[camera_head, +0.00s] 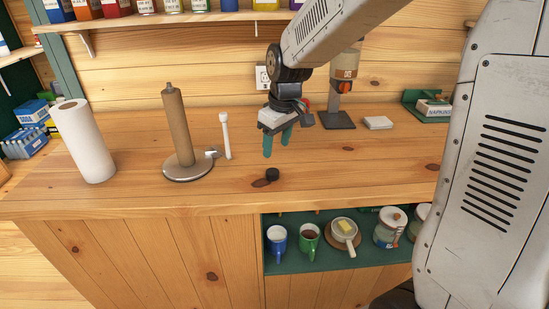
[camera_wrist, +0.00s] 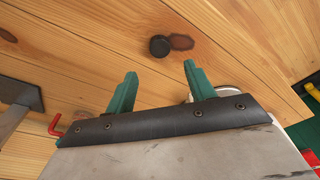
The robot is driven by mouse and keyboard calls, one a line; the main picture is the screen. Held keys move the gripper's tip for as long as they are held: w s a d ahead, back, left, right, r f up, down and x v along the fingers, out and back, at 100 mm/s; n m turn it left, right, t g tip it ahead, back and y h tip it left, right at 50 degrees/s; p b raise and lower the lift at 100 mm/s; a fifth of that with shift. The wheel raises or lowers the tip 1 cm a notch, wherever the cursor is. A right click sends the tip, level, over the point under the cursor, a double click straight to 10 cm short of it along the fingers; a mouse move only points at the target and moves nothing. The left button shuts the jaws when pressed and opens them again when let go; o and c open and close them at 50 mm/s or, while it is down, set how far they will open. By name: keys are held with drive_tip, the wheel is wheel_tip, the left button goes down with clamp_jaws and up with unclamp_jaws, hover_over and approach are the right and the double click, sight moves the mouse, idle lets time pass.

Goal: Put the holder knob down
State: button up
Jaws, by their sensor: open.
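The holder knob, a small round black piece (camera_head: 272,174), lies on the wooden counter (camera_head: 330,185) near its front edge, beside a dark wood knot. It also shows in the wrist view (camera_wrist: 160,46), just beyond the fingertips. My gripper (camera_head: 277,149), with green fingers, is open and empty above and slightly behind the knob, apart from it. The two spread fingers also show in the wrist view (camera_wrist: 160,70). The paper towel holder (camera_head: 188,171) stands to the left with a brown cardboard tube (camera_head: 177,125) on its post. The post's bare grey tip shows above the tube.
A white paper roll (camera_head: 84,140) stands at the counter's left. A thin white upright rod (camera_head: 225,136) stands by the holder. A grey-based device (camera_head: 337,120), a white pad (camera_head: 378,122) and a napkin box (camera_head: 433,108) are at the back right. Mugs (camera_head: 308,240) sit on the shelf below.

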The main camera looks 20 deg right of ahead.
drive_tip(key=s+d+r+m, duration=0.1)
drive_tip(key=s+r, duration=0.3)
drive_tip(key=s, duration=0.3)
drive_tip(key=s+r+m, duration=0.1)
drive_tip(key=s+r, duration=0.3)
drive_tip(key=s, duration=0.2)
drive_tip(key=s+d+m, duration=0.1)
drive_tip(key=s+m, duration=0.2)
drive_tip(key=s, duration=1.2)
drive_tip(key=shift+s+d+f+h, duration=0.2)
drive_tip(key=shift+s+f+h, duration=0.15)
drive_tip(key=shift+h, duration=0.05)
